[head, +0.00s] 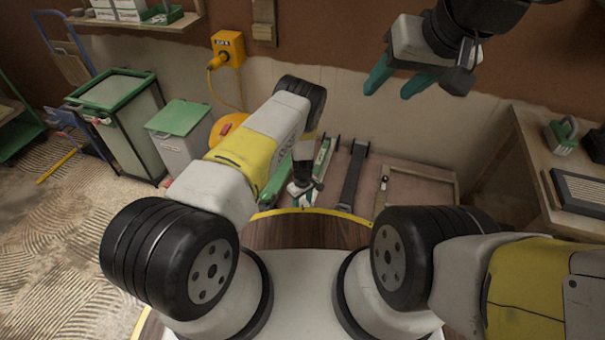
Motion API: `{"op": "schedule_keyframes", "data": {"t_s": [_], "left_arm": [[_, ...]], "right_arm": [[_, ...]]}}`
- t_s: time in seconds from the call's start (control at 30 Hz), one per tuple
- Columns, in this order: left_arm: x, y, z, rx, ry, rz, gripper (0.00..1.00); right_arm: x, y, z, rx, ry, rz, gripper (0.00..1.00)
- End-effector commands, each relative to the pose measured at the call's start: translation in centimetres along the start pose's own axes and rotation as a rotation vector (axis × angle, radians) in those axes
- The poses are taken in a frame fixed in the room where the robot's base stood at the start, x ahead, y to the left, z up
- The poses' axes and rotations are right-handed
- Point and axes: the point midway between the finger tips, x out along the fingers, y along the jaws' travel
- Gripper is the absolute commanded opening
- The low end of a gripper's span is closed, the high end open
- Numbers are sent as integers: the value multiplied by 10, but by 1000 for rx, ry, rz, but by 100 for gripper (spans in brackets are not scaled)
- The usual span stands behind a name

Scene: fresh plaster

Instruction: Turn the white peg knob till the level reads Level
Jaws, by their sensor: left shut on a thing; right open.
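My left gripper (304,192) is low in the middle of the head view, beyond my own base, pointing down. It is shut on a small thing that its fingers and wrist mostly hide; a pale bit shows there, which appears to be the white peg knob. The level and its reading cannot be made out. My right gripper (404,85) is at the upper right, raised high in front of the wall. Its two teal fingers are apart with nothing between them.
Green-railed gear (322,160) and a dark bar (353,172) lie near the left gripper. A framed board (418,190) is right of them. A wooden bench (540,165) stands at right, bins (181,120) at left. A yellow wall box (228,48) has a hanging cable.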

Motion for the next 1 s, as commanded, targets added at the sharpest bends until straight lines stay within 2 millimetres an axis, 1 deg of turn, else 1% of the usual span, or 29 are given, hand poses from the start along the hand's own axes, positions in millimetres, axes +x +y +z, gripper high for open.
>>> {"op": "schedule_keyframes", "data": {"t_s": [0.3, 0.5, 0.7, 1.0], "left_arm": [[-1, 1, 0, 230, -1, 2, 9], [-1, 1, 0, 344, 0, 2, 9], [-1, 1, 0, 412, 0, 1, 9], [-1, 1, 0, 437, 0, 1, 9]], "right_arm": [[0, 0, 0, 0, 0, 0, 51], [0, 0, 0, 0, 0, 0, 51], [0, 0, 0, 0, 0, 0, 51], [0, 0, 0, 0, 0, 0, 51]]}}
